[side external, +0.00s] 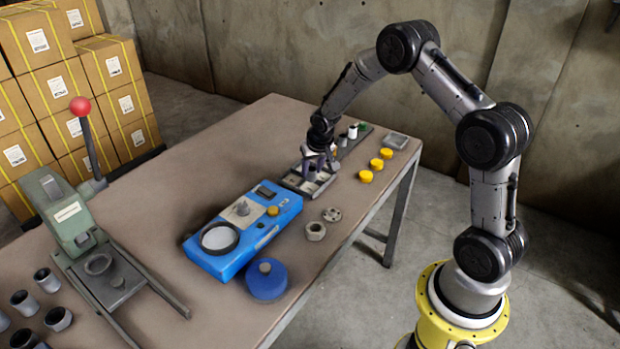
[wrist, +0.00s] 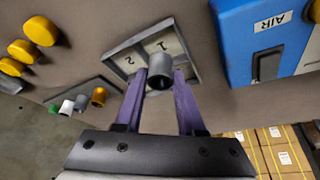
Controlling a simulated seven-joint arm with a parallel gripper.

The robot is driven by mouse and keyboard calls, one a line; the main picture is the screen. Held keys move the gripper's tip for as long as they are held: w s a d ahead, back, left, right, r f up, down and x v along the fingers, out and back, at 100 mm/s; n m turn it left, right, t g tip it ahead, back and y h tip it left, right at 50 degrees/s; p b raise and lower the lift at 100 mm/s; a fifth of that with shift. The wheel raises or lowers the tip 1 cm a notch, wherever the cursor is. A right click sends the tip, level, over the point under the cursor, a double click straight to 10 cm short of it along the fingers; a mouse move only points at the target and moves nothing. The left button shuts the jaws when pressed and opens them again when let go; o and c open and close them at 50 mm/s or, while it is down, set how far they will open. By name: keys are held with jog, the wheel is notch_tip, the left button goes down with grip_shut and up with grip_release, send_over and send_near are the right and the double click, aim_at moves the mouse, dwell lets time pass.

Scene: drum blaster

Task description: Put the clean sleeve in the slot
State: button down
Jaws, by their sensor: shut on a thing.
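My gripper (side external: 318,165) is over the shallow metal tray (side external: 292,183) at the far part of the table. In the wrist view, the purple fingers (wrist: 160,82) are shut on a small grey sleeve (wrist: 160,66), held upright with its open dark end facing the camera. The tray (wrist: 190,42) lies beneath it, with pale sections marked 1 and 2. The sleeve overlaps the tray's near part, close to the 1. I cannot tell whether it touches the tray floor. Whether the sleeve is clean cannot be told.
A blue unit (side external: 240,232) marked AIR stands beside the tray. Several yellow caps (side external: 377,163) lie to the right. A strip with small coloured parts (wrist: 80,103) is near the tray. A green press (side external: 70,215) and several dark sleeves (side external: 47,280) are at left. The table's middle-left is clear.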

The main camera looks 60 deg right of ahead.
aim_at(310, 178)
jog(key=shift+w+d+f, duration=0.15)
jog(key=shift+w+f, duration=0.35)
jog(key=shift+f, duration=1.55)
jog(key=shift+f, duration=0.2)
jog(key=c, duration=0.8)
grip_release()
